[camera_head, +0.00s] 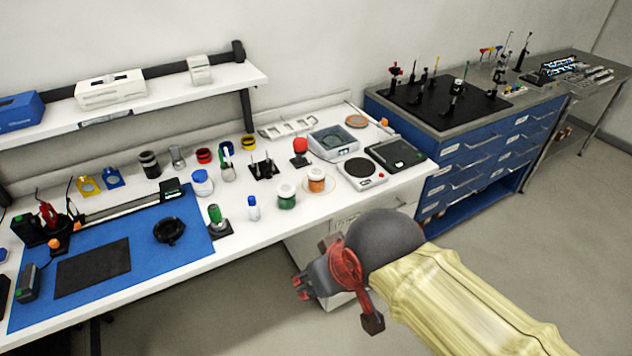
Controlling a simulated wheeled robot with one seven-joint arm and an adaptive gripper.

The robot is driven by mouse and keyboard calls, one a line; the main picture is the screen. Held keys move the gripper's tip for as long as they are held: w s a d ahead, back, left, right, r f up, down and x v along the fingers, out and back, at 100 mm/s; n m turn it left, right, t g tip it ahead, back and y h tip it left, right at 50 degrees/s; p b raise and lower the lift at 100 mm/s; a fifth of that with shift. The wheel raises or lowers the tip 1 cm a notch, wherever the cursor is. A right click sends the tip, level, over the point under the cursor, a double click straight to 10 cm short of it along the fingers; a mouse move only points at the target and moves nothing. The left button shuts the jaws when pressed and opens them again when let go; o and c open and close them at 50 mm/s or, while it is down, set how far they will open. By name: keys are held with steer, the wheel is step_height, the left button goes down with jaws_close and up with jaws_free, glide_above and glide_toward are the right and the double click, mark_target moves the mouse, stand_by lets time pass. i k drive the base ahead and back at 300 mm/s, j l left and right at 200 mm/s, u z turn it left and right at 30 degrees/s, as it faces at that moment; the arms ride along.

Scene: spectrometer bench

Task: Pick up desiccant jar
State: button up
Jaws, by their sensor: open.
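Several small jars stand on the white bench. One has a white lid and orange contents (317,180) and stands on a pale round dish. Just left of it is a white-lidded jar with green contents (286,196). No label is readable; the orange-filled jar looks most like the desiccant jar, but I cannot be sure. My gripper (302,288) is open and empty, in front of the bench's front edge, below and apart from the jars. Its fingers are partly turned away.
A hotplate-like device (361,172) and a black balance-like unit (395,153) stand right of the jars. A small blue-capped bottle (253,209) is left of the green jar. A blue mat (195,240) covers the left bench. A shelf (150,104) overhangs the back left.

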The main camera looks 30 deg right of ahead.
mark_target(286, 191)
steer(key=l+z, duration=0.2)
steer(key=z, duration=0.15)
steer(key=l+z, duration=0.15)
steer(key=z, duration=0.2)
steer(key=i+l+z, duration=0.1)
steer(key=z, duration=0.25)
steer(key=i+l, duration=0.05)
steer(key=l, duration=0.05)
